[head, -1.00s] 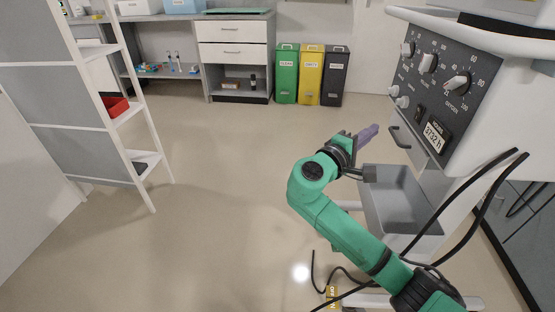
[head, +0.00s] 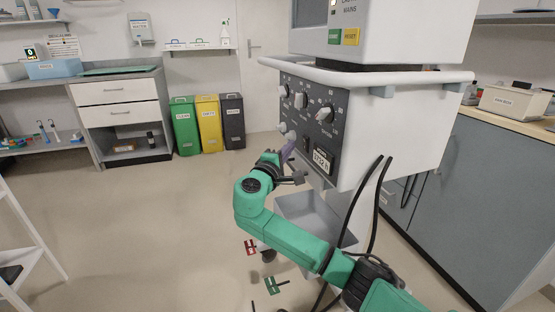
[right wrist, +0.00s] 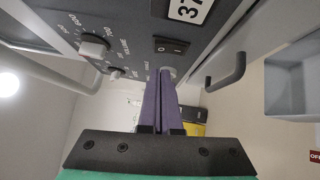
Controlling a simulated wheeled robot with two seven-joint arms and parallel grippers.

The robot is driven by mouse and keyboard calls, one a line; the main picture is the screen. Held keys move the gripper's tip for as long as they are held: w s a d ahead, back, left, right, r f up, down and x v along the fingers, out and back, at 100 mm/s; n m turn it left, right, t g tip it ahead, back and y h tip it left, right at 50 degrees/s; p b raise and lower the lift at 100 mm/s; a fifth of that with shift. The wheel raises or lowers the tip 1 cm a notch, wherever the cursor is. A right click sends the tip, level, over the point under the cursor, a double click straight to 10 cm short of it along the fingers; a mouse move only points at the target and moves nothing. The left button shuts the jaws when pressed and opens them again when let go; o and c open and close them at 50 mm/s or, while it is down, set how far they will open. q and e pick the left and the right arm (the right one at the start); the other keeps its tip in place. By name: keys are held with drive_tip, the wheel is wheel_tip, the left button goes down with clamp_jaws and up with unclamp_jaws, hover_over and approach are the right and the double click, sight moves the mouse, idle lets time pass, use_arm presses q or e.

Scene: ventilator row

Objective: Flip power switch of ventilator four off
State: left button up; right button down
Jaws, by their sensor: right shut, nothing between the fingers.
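The ventilator (head: 385,130) has a dark front panel (head: 290,103) with several grey knobs and an hour counter (head: 323,160). A small black rocker switch (head: 306,145) sits beside the counter. In the right wrist view the switch (right wrist: 168,46) shows O and I marks; I cannot tell which side is pressed. My right gripper (head: 288,150) has purple fingers, shut and empty, at the panel's lower edge. In the right wrist view its fingertips (right wrist: 161,74) appear just below the switch, by a small round grey knob; contact is unclear. My left gripper is out of view. No ventilator number is readable.
A grey tray (head: 310,218) hangs below the panel. A black handle (right wrist: 227,72) is near the fingers. Black hoses (head: 366,210) hang at the ventilator's side. Red (head: 250,247) and green (head: 271,285) tags are near the floor. Open floor lies left.

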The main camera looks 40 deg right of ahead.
sight(303, 140)
drive_tip(key=shift+s+d+r, duration=0.1)
drive_tip(key=shift+s+d, duration=0.15)
drive_tip(key=shift+d, duration=0.3)
drive_tip(key=shift+s+d+r, duration=0.1)
drive_tip(key=shift+s+d, duration=0.1)
drive_tip(key=shift+d, duration=0.5)
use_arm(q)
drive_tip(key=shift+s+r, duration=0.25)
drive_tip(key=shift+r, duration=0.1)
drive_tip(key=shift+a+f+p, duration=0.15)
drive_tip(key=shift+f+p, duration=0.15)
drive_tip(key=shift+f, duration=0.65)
use_arm(e)
drive_tip(key=shift+d+r, duration=0.1)
drive_tip(key=shift+d, duration=0.1)
